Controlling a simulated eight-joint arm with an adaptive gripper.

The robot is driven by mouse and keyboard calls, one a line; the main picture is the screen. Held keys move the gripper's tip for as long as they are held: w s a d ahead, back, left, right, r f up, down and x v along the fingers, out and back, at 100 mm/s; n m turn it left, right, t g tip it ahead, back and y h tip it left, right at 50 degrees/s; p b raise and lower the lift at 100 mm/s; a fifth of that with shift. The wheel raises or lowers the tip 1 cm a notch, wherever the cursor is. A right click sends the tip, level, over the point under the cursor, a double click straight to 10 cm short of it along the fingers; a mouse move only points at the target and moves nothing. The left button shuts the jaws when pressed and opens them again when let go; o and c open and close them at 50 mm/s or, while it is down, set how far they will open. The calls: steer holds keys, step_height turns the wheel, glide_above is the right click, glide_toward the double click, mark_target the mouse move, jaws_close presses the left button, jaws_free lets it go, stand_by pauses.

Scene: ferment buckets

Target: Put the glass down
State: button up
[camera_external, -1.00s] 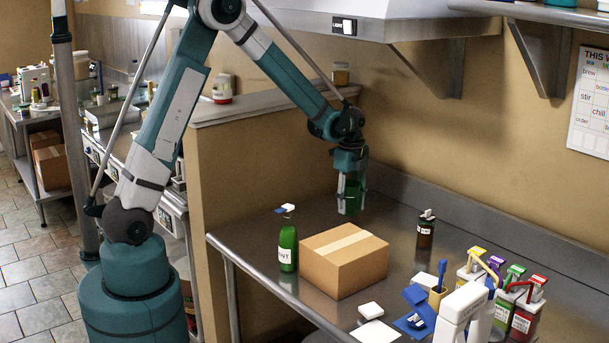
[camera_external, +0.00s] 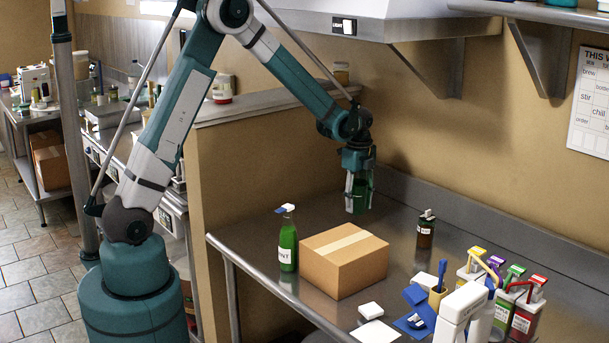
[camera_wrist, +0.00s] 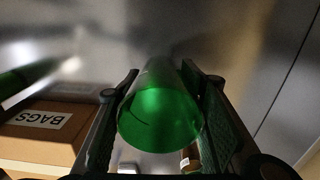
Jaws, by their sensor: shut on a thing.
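A green see-through glass (camera_external: 358,203) is held between the fingers of my gripper (camera_external: 360,186) over the back part of the steel table (camera_external: 315,215). The glass looks upright in the external view, and I cannot tell whether its base touches the table. In the wrist view the green glass (camera_wrist: 160,112) sits between the two dark finger pads of my gripper (camera_wrist: 160,100), one on each side.
A cardboard box (camera_external: 343,265) and a green spray bottle (camera_external: 288,245) stand in front and to the left. A small brown bottle (camera_external: 425,238) stands to the right. Several colour-topped containers (camera_external: 500,285) stand at the front right. A metal hood (camera_external: 390,20) hangs above.

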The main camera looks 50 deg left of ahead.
glide_above(379, 223)
steer(key=shift+a+f, duration=0.1)
steer(key=shift+f, duration=0.65)
steer(key=shift+f, duration=0.1)
steer(key=shift+f, duration=2.4)
steer(key=shift+f, duration=0.2)
steer(key=o, duration=1)
steer(key=shift+r, duration=0.2)
steer(key=shift+r, duration=2.75)
